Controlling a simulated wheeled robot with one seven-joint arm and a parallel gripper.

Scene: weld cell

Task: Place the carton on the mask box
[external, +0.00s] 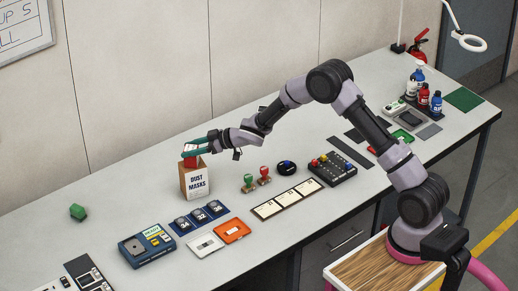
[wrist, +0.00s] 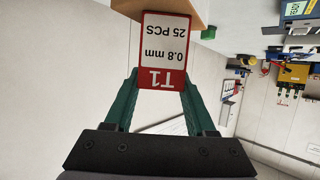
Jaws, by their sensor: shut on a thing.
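The carton (wrist: 164,50) is a small red and white box labelled "T1 0.8 mm 25 PCS"; its label looks upside down in the wrist view. My gripper (wrist: 160,82) is shut on it, with a green finger on each side. In the external view my gripper (external: 190,148) holds the carton (external: 190,161) at the top of the mask box (external: 196,182), a brown box with a white "DUST MASKS" label. A tan part of the mask box (wrist: 150,8) shows beyond the carton in the wrist view. I cannot tell whether the carton touches the box.
A green block (external: 78,212) lies to the left on the grey bench. A blue device (external: 147,248), a blue strip of dials (external: 198,217) and an orange case (external: 231,231) lie in front. Red and green stamps (external: 264,175) stand to the right.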

